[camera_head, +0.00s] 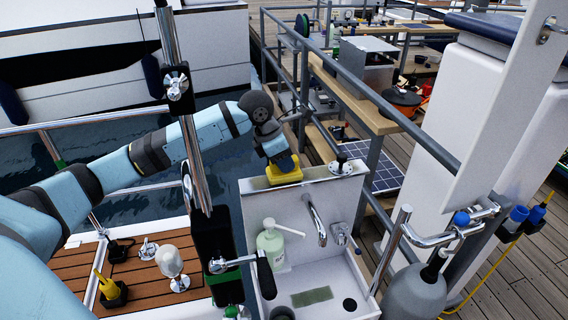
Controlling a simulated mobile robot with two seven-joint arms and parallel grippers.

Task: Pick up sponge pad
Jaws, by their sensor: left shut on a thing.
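My left arm reaches in from the left, and its left gripper (280,157) points down above the back ledge of the white sink. The gripper is shut on a yellow sponge pad (285,174), which shows just below the fingers at the ledge top. The fingers hide the upper part of the pad. I cannot tell whether the pad still touches the ledge. My right gripper is not in view.
The sink (340,270) holds a green pump bottle (271,246) and a flat green pad (312,296). A curved faucet (316,224) rises in front of the ledge. A chrome post (190,130) stands left, and a metal railing (390,110) runs behind.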

